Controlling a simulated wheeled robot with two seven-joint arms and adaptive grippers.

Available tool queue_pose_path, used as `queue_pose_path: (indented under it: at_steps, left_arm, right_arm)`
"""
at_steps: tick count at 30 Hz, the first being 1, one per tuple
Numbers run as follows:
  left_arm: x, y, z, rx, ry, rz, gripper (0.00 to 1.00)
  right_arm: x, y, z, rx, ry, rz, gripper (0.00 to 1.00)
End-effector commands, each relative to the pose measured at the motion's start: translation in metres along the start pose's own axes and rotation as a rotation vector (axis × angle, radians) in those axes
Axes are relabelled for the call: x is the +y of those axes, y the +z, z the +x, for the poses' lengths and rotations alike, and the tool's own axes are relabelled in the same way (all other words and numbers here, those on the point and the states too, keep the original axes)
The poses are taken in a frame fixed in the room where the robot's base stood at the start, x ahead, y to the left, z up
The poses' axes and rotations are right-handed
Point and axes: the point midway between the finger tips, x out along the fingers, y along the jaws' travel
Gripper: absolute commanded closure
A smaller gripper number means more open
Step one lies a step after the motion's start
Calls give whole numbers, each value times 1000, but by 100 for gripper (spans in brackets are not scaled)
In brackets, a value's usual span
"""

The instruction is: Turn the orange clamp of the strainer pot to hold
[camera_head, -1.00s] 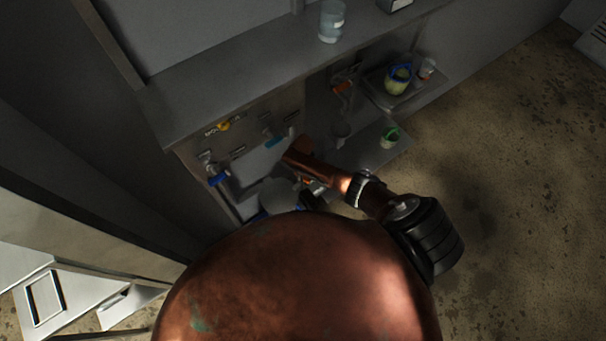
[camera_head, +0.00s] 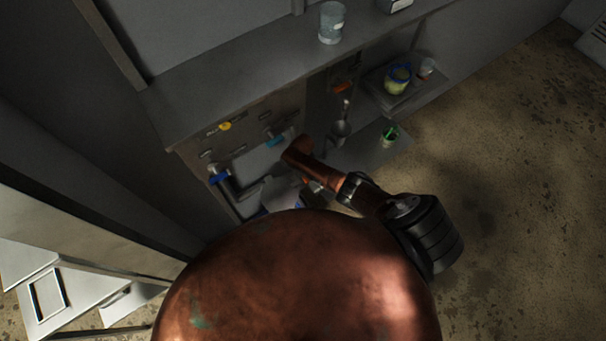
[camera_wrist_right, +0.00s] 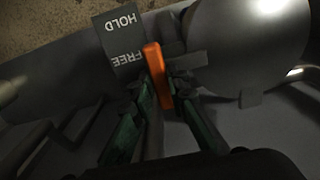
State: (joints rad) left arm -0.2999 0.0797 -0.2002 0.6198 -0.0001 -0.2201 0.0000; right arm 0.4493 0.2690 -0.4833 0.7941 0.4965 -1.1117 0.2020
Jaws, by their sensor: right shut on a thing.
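In the right wrist view the orange clamp (camera_wrist_right: 157,75) is a short bar beside a dark plate (camera_wrist_right: 121,38) lettered HOLD and FREE. The clamp lies next to the word FREE, with HOLD farther up the plate. My right gripper (camera_wrist_right: 160,88) has its dark green fingers on either side of the clamp and is shut on it. A rounded grey metal body (camera_wrist_right: 250,40), apparently the strainer pot, is just to the right. In the head view my arm and copper-coloured body hide most of the gripper and pot. My left gripper is not in view.
In the head view a grey ledge (camera_head: 230,88) runs above the work area and carries a clear jar (camera_head: 331,22). Yellow and blue valve handles, a hanging ladle (camera_head: 340,130) and a tray with a green cup (camera_head: 397,78) are nearby. Open floor (camera_head: 510,170) is at right.

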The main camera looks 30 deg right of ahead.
Motion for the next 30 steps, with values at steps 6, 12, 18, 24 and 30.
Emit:
queue_pose_path:
  at_steps: [6,12,18,24,30]
  left_arm:
    - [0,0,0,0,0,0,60]
    - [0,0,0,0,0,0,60]
    - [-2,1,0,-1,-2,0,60]
    - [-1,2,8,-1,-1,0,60]
    - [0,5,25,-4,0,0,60]
  right_arm:
    - [0,0,0,1,-1,1,76]
    - [0,0,0,1,0,0,68]
    - [0,0,0,1,0,-6,68]
    - [1,-1,1,2,2,-141,68]
    - [3,0,4,1,4,-460,68]
